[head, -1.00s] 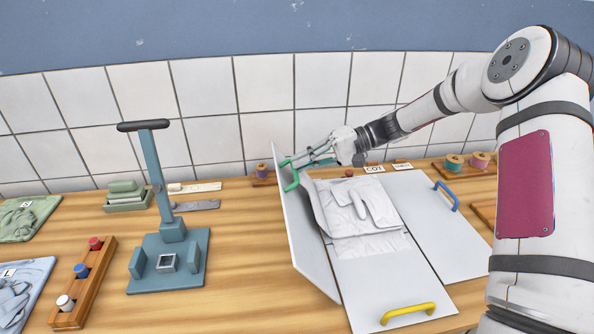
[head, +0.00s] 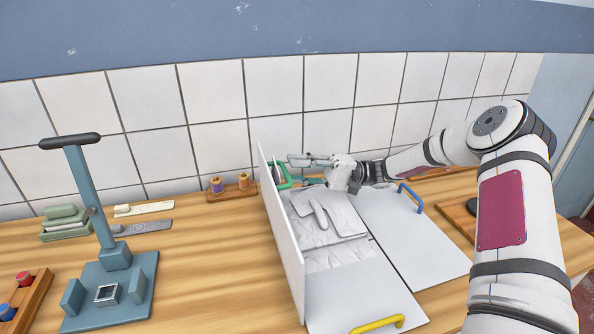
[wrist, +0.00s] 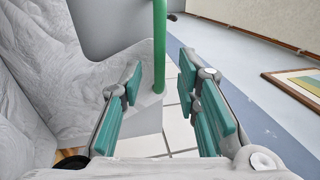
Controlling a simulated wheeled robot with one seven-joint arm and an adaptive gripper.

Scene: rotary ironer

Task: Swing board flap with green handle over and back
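The board flap (head: 284,240) with the green handle stands about upright, nearly edge-on in the head view. Its green handle (head: 284,180) is near the top, on the side facing my gripper. My gripper (head: 308,160) is at the handle, reaching in from the right. In the wrist view the green handle (wrist: 160,45) runs between the two teal-padded fingers (wrist: 163,100), with gaps on both sides. The gripper is open around the handle. A pale grey garment (head: 325,222) lies folded on the board's middle panel (head: 345,290).
A yellow handle (head: 377,324) is on the front panel and a blue handle (head: 411,198) on the right panel. A blue-grey stand (head: 105,275) is at left. Spools (head: 230,184) stand behind the flap. Bare table lies between the stand and the flap.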

